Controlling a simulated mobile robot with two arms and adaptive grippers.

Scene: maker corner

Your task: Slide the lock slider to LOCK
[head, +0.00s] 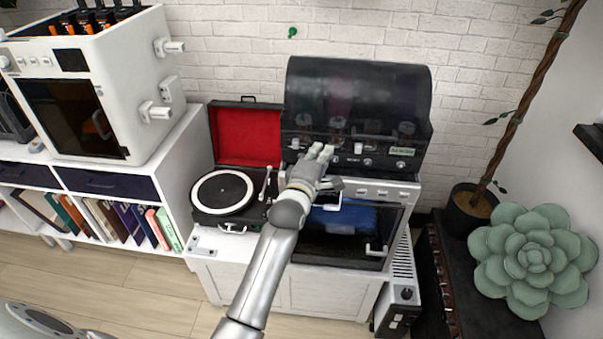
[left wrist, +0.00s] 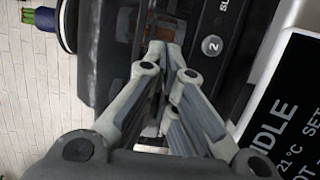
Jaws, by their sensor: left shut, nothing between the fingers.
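In the left wrist view the shut fingertips (left wrist: 163,50) are in front of the dark panel, close to a brownish recessed part (left wrist: 165,28). Whether they touch it I cannot tell. I cannot clearly make out the lock slider; the hand and arm cover part of the panel. My right gripper is not in view.
A record player (head: 226,192) with a red-lined lid stands left of the machine. Below the panel is a glass-fronted oven-like unit (head: 340,245) with a handle. A display (left wrist: 290,120) reads IDLE.

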